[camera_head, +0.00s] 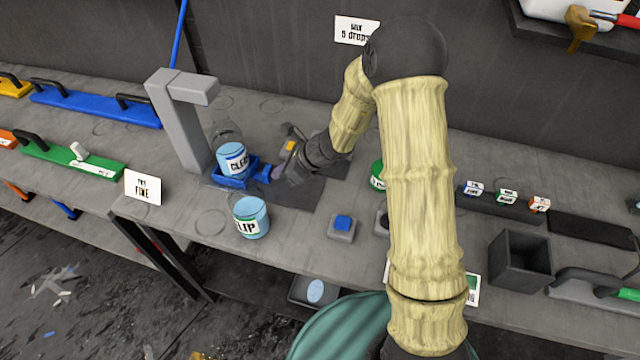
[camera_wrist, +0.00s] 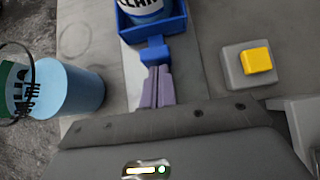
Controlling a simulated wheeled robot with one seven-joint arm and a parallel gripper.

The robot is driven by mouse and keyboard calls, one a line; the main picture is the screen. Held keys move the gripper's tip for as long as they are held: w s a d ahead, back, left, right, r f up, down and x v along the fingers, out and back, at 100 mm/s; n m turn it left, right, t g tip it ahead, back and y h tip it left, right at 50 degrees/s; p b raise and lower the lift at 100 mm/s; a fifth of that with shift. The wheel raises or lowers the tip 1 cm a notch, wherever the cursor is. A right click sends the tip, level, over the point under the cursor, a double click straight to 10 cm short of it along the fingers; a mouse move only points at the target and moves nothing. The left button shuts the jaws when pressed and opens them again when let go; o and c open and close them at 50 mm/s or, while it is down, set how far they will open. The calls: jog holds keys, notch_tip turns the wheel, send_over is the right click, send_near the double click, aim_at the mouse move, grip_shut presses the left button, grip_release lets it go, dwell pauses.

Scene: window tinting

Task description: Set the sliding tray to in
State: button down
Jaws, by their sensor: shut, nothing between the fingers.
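The blue sliding tray (camera_head: 242,183) sits on the bench at the foot of a grey post and holds a bottle (camera_head: 233,160) whose label seems to read "CLEAN". In the wrist view the tray (camera_wrist: 178,28) is at the top, with its blue knob (camera_wrist: 155,53) pointing towards me. My gripper (camera_head: 276,173) is shut and empty, right of the tray in the head view. In the wrist view its closed fingertips (camera_wrist: 160,72) are at the knob's near end, touching or almost touching it. The fingers are not around the knob.
The grey post with an overhanging arm (camera_head: 178,120) stands behind the tray. A "SLIP" cup (camera_head: 251,218) stands in front; it shows left in the wrist view (camera_wrist: 70,90). A yellow button (camera_wrist: 257,60) lies right of the fingers. A blue button (camera_head: 342,223) is nearer the front edge.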

jog(key=shift+w+a, duration=0.2)
jog(key=shift+a, duration=0.3)
jog(key=shift+w+a, duration=0.15)
jog(key=shift+a, duration=0.3)
jog(key=shift+w+a+r, duration=0.1)
jog(key=shift+a+r, duration=0.05)
jog(key=shift+a, duration=0.15)
jog(key=shift+d, duration=0.45)
jog(key=d, duration=0.1)
jog(key=s+d+b, duration=0.1)
jog(key=shift+d+f, duration=0.2)
jog(key=shift+d, duration=0.2)
jog(key=v, duration=1)
jog(key=shift+s+d, duration=0.25)
jog(key=shift+s, duration=0.05)
